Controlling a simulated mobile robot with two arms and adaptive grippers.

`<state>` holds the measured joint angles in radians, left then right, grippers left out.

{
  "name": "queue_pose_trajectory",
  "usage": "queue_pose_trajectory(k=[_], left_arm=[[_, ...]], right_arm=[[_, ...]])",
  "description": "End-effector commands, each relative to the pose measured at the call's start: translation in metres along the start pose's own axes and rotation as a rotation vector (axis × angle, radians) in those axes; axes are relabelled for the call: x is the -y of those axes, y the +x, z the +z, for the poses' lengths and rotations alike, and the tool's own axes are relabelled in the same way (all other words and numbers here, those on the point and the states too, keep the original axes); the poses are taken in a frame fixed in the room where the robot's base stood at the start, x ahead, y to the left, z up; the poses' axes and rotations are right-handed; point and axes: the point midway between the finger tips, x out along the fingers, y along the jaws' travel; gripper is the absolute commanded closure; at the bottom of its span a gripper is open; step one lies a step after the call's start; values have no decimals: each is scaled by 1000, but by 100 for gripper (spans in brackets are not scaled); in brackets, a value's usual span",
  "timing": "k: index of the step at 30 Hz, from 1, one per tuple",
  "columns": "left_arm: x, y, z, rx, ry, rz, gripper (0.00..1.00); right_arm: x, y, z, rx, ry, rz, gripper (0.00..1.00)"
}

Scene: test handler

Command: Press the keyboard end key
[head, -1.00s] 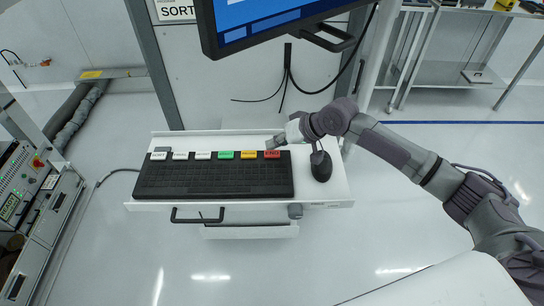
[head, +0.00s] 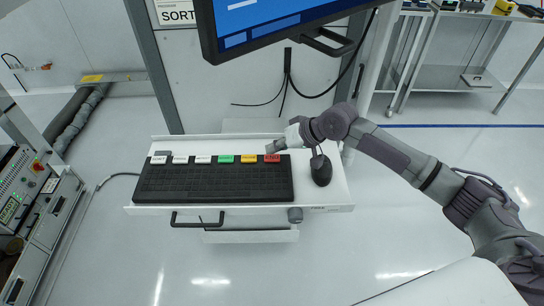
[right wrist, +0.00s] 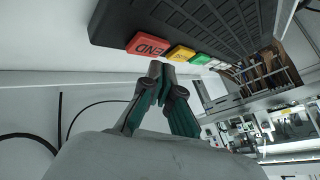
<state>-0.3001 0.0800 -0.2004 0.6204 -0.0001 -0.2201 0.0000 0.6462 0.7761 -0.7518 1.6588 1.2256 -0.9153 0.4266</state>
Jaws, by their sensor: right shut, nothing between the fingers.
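The end key is a red key (head: 272,158) at the right end of the row of coloured keys along the far edge of the black keyboard (head: 215,183). In the right wrist view the red key (right wrist: 150,45) reads END. My right gripper (head: 276,146) is shut and empty, with its fingertips close to the far side of the red key. In the right wrist view its fingertips (right wrist: 158,70) are just beside the red key; I cannot tell whether they touch it. My left gripper is not in view.
A yellow key (head: 249,159) and a green key (head: 226,159) sit left of the red one. A black mouse (head: 321,170) lies on the white tray (head: 338,190) right of the keyboard, under my right arm. A monitor (head: 280,25) hangs above the tray's far side.

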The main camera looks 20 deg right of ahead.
Motion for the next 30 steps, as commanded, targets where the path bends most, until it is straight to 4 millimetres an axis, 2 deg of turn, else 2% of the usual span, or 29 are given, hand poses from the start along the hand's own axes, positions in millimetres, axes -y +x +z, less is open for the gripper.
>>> queue_pose_trajectory(k=[30], left_arm=[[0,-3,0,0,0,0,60]], right_arm=[[-4,6,4,0,0,0,100]])
